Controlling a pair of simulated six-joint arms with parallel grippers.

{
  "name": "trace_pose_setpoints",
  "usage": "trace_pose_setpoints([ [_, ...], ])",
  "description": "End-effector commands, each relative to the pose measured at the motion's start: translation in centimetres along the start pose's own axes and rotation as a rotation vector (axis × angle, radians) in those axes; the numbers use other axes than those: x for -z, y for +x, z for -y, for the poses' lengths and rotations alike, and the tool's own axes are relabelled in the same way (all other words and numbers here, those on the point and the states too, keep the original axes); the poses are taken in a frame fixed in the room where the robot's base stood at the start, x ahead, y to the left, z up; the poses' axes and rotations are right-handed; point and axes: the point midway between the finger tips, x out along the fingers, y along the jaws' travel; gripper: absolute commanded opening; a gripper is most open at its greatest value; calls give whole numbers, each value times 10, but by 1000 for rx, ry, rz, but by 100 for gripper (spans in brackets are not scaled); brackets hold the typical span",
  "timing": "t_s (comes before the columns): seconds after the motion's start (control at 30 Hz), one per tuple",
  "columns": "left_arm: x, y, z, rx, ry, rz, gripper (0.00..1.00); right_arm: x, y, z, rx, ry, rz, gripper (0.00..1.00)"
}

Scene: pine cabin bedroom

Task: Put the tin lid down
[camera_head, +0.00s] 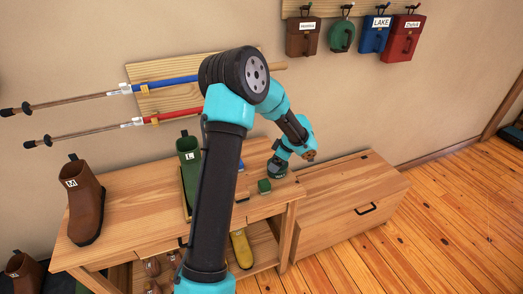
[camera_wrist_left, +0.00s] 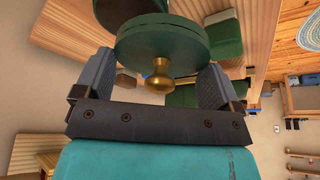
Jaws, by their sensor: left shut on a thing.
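The tin lid (camera_wrist_left: 165,42) is a round green disc with a brass knob (camera_wrist_left: 158,78). In the left wrist view it sits between the two fingers of my left gripper (camera_wrist_left: 155,85), which are shut on its edges. Another dark round green thing (camera_wrist_left: 130,12), perhaps the tin, shows just beyond the lid, partly cut off. In the head view my left gripper (camera_head: 283,156) is low over the right end of the wooden bench. My right gripper is out of view.
A green boot marked L (camera_head: 188,160) and a brown boot marked M (camera_head: 82,200) stand to the left. A wooden chest (camera_head: 345,205) with a clear top adjoins on the right. Poles (camera_head: 110,93) hang on the wall.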

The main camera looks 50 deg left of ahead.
Motion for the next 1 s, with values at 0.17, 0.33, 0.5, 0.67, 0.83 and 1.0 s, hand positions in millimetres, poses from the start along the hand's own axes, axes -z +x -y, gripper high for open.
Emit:
trace_pose_setpoints([
  [0.17, 23, 10, -25, -1, -3, -1, 67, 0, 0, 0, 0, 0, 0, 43],
  [0.33, 46, 20, -50, -1, -4, 0, 67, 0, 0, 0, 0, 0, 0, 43],
  [0.5, 69, 30, -75, 0, -4, 0, 67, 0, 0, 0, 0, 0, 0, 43],
  [0.67, 89, 37, -97, 0, -3, 0, 67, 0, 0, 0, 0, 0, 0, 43],
  [0.83, 105, 44, -114, -1, -2, 0, 67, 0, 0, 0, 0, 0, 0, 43],
  [1.0, 118, 49, -128, -1, -1, -1, 67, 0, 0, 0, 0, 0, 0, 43],
])
